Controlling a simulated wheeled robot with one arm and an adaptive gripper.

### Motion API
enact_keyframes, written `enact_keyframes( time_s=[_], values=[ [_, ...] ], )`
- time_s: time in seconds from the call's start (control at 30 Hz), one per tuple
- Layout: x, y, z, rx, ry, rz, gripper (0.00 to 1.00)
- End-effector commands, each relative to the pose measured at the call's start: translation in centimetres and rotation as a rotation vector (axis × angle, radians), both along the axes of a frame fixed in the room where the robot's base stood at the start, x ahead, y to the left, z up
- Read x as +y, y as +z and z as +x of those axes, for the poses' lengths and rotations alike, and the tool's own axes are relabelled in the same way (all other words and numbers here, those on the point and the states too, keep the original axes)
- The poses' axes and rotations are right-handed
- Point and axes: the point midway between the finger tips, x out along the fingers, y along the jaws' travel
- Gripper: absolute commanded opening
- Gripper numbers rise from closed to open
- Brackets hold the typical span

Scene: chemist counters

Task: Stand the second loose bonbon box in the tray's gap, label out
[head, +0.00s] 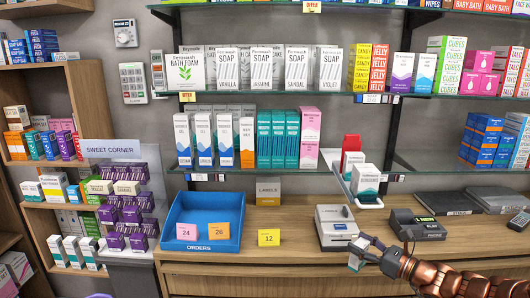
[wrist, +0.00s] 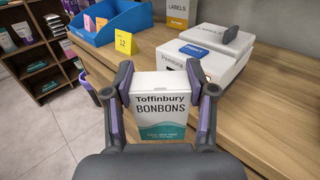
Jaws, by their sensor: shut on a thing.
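My gripper (head: 367,246) is at the counter's front, right of the label printer. In the wrist view my gripper (wrist: 162,98) is shut on a white bonbon box (wrist: 160,108) with a teal base. The box's printed "Toffinbury BONBONS" face is toward the wrist camera. In the head view only a small part of this box (head: 355,263) shows beside the fingers. A narrow white tray (head: 371,204) juts from the lower shelf. Similar white and teal boxes (head: 365,179) stand in it, with a red piece (head: 351,142) behind. Its gap is hard to make out.
A blue orders tray (head: 202,248) and yellow card 12 (head: 268,238) are to the left. Packed shelves (head: 275,171) are above. The counter front between card and printer is clear.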

Motion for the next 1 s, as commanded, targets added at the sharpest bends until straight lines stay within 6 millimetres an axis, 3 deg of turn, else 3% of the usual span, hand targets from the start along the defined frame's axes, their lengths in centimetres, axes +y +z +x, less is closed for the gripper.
enact_keyframes(
  time_s=[0.03,0.2,0.4,1.0],
  values=[
    [1.8,-1.2,0.1,0.006,0.039,0.003,0.23],
    [6.1,-4.3,-0.1,0.005,0.132,0.002,0.23],
    [8.8,-6.0,-0.5,0.001,0.189,0.001,0.23],
    [9.2,-6.3,-0.7,0.002,0.199,0.002,0.23]
  ],
)
